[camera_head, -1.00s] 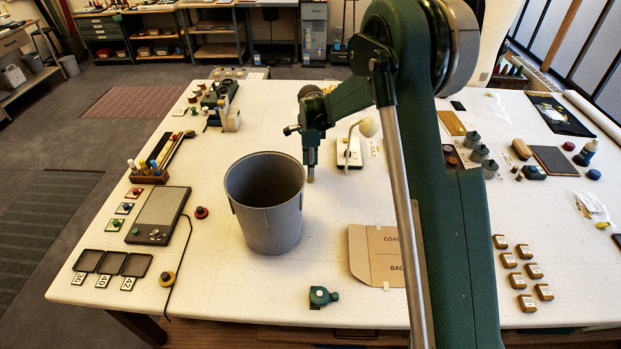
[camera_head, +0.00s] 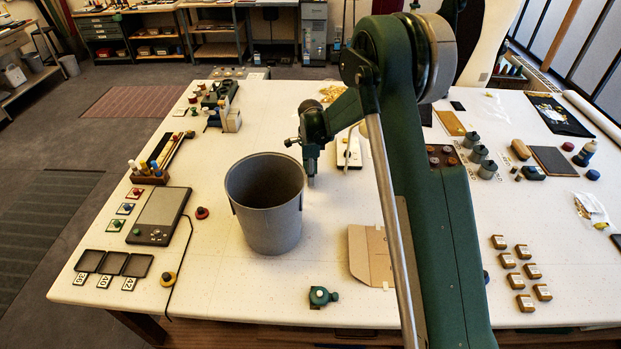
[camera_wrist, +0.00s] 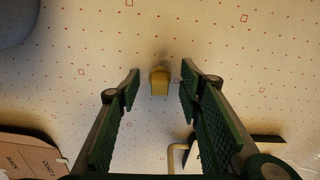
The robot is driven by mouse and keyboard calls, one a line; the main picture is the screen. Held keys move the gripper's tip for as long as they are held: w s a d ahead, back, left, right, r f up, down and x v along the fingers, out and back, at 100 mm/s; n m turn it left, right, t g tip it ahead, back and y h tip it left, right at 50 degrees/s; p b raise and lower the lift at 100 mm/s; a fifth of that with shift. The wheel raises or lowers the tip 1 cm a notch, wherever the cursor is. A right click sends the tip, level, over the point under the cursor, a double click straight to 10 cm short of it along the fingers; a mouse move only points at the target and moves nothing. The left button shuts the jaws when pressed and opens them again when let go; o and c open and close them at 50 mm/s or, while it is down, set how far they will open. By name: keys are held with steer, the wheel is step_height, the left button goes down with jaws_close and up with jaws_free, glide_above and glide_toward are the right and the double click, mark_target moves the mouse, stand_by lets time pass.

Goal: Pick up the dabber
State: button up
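A small tan, round-ended piece (camera_wrist: 159,82), which looks like the dabber, shows in the wrist view between and slightly beyond my fingertips. My gripper (camera_wrist: 158,90) is open, with a clear gap on both sides of this piece. In the head view, my gripper (camera_head: 312,172) points down behind and right of the grey bin. I cannot make out the tan piece clearly there.
The tall grey bin (camera_head: 268,225) stands close to my gripper; its side also shows in the wrist view (camera_wrist: 12,22). A cardboard piece (camera_head: 368,262) lies in front. A bent cream rod (camera_wrist: 171,158) is close to one finger. Bare tabletop lies behind the bin.

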steer(key=shift+f, duration=0.25)
steer(key=shift+c, duration=0.4)
steer(key=c, duration=0.9)
